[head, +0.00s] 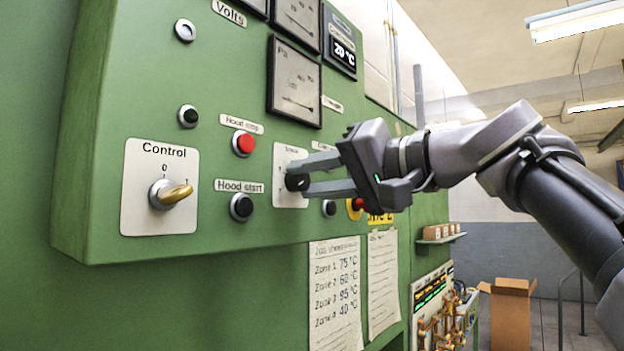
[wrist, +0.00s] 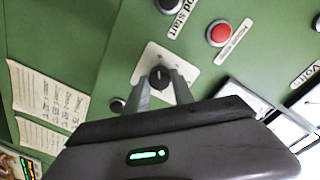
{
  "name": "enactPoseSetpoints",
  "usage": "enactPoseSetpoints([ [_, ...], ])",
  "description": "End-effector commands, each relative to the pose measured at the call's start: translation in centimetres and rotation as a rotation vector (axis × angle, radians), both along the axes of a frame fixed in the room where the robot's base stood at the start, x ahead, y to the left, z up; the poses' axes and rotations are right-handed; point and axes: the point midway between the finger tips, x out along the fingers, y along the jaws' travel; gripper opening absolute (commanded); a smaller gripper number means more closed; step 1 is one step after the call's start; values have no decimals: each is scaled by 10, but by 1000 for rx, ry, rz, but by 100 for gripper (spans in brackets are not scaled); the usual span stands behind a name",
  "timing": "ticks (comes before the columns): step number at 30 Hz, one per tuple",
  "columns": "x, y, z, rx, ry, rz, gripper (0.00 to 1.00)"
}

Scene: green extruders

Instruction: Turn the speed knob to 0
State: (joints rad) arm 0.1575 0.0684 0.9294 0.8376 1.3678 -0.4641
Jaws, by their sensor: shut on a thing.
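The speed knob is a small black knob on a white plate (head: 290,197) in the panel's lower row. In the wrist view the black knob (wrist: 159,77) sits between my fingertips, with its white plate (wrist: 152,58) around it. My gripper (head: 298,178) reaches in from the right, and its fingers are shut on the knob from both sides. In the head view the fingers hide most of the knob and part of the plate's markings. I cannot read the knob's setting.
Left of the knob are a red hood stop button (head: 243,143), a black hood start button (head: 241,207) and a brass control switch (head: 171,194). A red emergency button (head: 357,204) is just right of my fingers. Paper sheets (head: 337,290) hang below.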

Motion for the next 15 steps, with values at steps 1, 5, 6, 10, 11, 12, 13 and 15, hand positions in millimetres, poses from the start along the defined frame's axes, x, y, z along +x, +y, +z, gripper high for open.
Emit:
enactPoseSetpoints([
  [1, 0, 0, 0, -1, 0, -1, 0],
  [5, 0, 0, 0, -1, 0, -1, 0],
  [6, 0, 0, 0, -1, 0, -1, 32],
  [10, 0, 0, 0, -1, 0, -1, 51],
  [11, 0, 0, 0, -1, 0, -1, 51],
  [12, 0, 0, 0, -1, 0, -1, 51],
  [13, 0, 0, 0, -1, 0, -1, 51],
  [15, 0, 0, 0, -1, 0, -1, 51],
])
